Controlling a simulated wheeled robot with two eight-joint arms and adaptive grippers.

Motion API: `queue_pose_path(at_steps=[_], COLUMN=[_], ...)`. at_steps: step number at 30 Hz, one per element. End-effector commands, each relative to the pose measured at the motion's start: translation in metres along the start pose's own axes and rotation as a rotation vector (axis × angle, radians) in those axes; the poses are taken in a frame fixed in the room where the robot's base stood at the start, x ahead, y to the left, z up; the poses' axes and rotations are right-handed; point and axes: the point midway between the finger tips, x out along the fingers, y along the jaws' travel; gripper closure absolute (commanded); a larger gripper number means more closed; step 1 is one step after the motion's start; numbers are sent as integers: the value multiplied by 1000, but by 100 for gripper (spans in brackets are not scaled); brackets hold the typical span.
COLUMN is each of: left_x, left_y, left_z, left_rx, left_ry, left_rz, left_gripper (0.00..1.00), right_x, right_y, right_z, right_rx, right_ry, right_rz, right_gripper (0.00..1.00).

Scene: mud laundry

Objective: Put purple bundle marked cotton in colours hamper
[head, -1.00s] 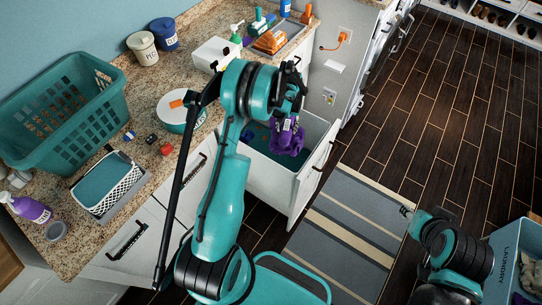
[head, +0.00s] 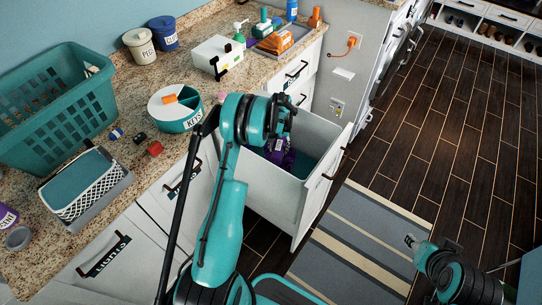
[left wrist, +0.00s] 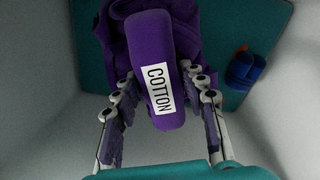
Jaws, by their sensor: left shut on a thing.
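The purple bundle (left wrist: 150,40) has a white COTTON label and sits between the two fingers of my left gripper (left wrist: 158,100) in the left wrist view. In the head view the bundle (head: 281,156) is inside the open white pull-out hamper (head: 262,195), below the rim, partly hidden by my arm. My left gripper (head: 280,125) is shut on it, over the hamper. The hamper's teal bottom (left wrist: 268,25) shows under the bundle. No label is readable on this hamper. My right gripper (head: 412,241) is over the striped rug, too small to judge.
A blue item (left wrist: 243,70) lies in the hamper beside the bundle. A closed front labelled LIGHTS (head: 103,255) is at lower left. The striped rug (head: 350,245) is right of the hamper.

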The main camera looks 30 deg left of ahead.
Motion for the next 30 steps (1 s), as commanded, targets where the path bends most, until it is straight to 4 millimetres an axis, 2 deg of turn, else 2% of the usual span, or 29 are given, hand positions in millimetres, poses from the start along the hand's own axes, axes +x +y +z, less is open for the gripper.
queue_pose_path(at_steps=[1,3,9,13,20,30], left_x=[12,20,32,38,72,74], left_y=[-12,-24,-43,-45,-45,-44], left_z=[-7,-15,-27,-28,-28,-28], left_rx=[-4,-3,0,1,1,1], left_ry=[0,0,0,0,0,0], left_rz=[0,0,0,0,0,0], left_gripper=[100,100,100,100,100,100], right_x=[6,10,15,18,30,31], right_y=[0,0,0,0,0,0], right_z=[4,7,11,13,22,22], right_rx=[0,0,0,0,0,0], right_ry=[0,0,0,0,0,0], right_rz=[0,0,0,0,0,0], right_gripper=[60,60,60,60,60,60])
